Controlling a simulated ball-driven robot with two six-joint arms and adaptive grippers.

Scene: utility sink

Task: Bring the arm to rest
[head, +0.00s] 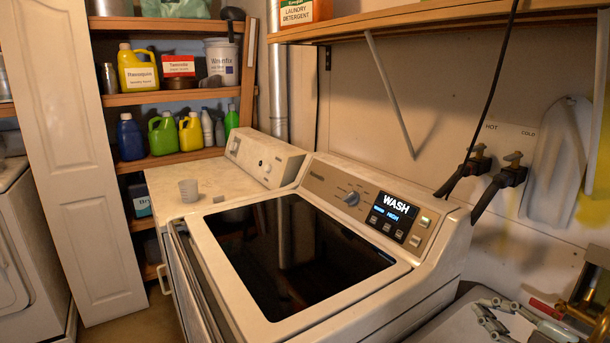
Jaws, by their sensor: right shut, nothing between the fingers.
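My right gripper (503,312) shows at the bottom right edge, as pale grey links over the grey sink area. It is shut and holds nothing. Its arm is mostly cut off by the bottom of the view. My left gripper is not in view.
A washer (220,270) with a dark glass lid and a lit WASH panel (393,215) stands left of the gripper. A brass tap (590,310) and a red item (545,309) are close on its right. Hot and cold valves (512,172) with black hoses are on the wall.

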